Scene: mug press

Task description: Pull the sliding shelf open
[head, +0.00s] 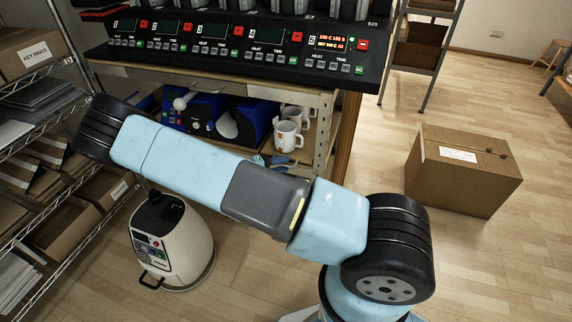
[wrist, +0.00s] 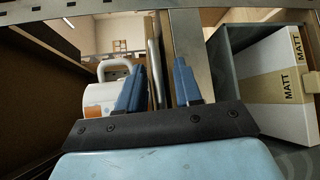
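The sliding shelf appears to be the level under the press bench that holds white mugs (head: 287,135) and a blue machine (head: 205,112). My arm hides much of its front in the head view. My gripper (wrist: 158,85) is open in the wrist view, its two blue fingers apart. A thin edge or bar (wrist: 157,50), likely the shelf front, runs in line between the fingers. I cannot tell whether they touch it. The wrist view looks rolled sideways. A white mug (wrist: 97,97) with an orange patch lies left of the fingers there.
A grey bin (wrist: 228,75) with a white MATT box (wrist: 275,75) is right of the fingers in the wrist view. A white machine (head: 175,240) stands on the floor by the wire rack (head: 40,215). A cardboard box (head: 462,175) stands right; floor around it is clear.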

